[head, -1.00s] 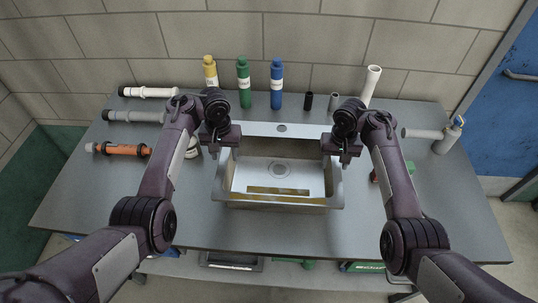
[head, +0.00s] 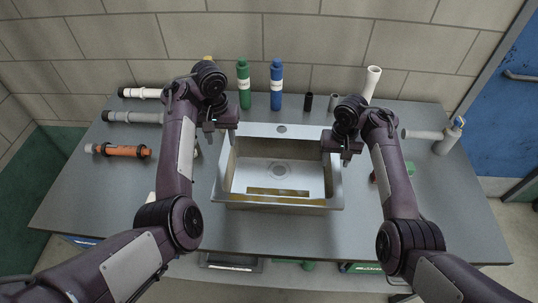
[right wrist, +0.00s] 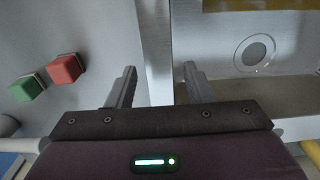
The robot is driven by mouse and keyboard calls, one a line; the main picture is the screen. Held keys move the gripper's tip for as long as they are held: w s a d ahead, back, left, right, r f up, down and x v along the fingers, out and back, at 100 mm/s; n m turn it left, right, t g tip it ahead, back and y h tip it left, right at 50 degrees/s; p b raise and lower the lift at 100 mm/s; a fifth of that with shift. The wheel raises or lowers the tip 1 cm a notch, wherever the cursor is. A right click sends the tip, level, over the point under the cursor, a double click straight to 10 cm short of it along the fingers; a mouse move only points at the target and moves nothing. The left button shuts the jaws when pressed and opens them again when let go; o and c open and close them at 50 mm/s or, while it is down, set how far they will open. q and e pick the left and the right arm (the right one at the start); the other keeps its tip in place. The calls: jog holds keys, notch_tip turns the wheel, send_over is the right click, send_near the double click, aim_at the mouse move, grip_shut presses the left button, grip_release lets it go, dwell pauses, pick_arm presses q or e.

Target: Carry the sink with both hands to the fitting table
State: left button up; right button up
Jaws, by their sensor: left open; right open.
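The steel sink (head: 237,203) sits level on the grey table, its basin facing up and a drain in its floor. My right gripper (head: 345,160) is open at the sink's right rim. In the right wrist view its open fingers (right wrist: 160,85) stand on either side of the sink's rim (right wrist: 157,40), with gaps showing. My left gripper (head: 211,132) is open beside the sink's back left corner, raised a little, with nothing visible in it. Its fingertips are small here, and whether they touch the rim cannot be told.
The grey table (head: 110,200) holds pipes at the left, including an orange one (head: 122,150). Green (head: 244,85) and blue (head: 277,85) bottles stand behind the sink. Red (right wrist: 65,69) and green (right wrist: 26,88) blocks lie right of the sink. The front tabletop is mostly clear.

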notch_tip(320, 180, up, 6)
jog(key=shift+f, duration=0.1)
dwell(0.6)
